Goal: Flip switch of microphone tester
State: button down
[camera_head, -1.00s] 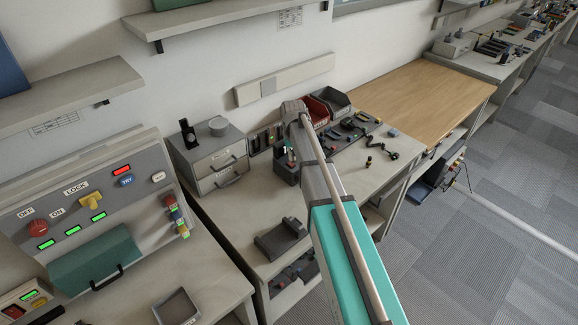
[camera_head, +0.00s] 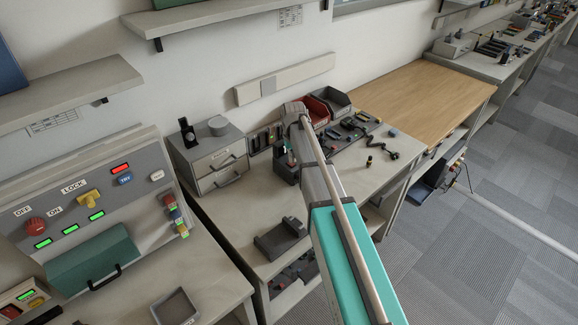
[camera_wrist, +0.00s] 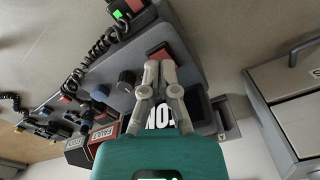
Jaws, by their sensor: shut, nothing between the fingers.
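A dark grey panel with a red rocker switch (camera_wrist: 160,51) and a black knob (camera_wrist: 126,79) lies under my gripper in the wrist view. It looks like the microphone tester (camera_wrist: 188,76). My gripper (camera_wrist: 159,66) is shut and empty, its fingertips right beside the red switch in the picture. I cannot tell whether they touch it. The fingers hide part of the panel and of a white-lettered label. In the head view my arm covers the gripper and most of this panel.
A grey drawer unit (camera_wrist: 290,103) stands close on the right in the wrist view; it also shows in the head view (camera_head: 208,160). Coiled cords and a green-lit device (camera_wrist: 119,6) lie nearby. Red and black bins (camera_head: 332,101) stand behind. A wooden tabletop (camera_head: 420,88) is clear.

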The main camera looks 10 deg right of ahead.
aim_at(293, 165)
jog(key=shift+f+b, duration=0.8)
dwell(0.7)
jog(key=shift+r+p, duration=3.55)
jog(key=s+a, duration=0.1)
jog(key=s, duration=2.4)
jog(key=shift+s, duration=0.2)
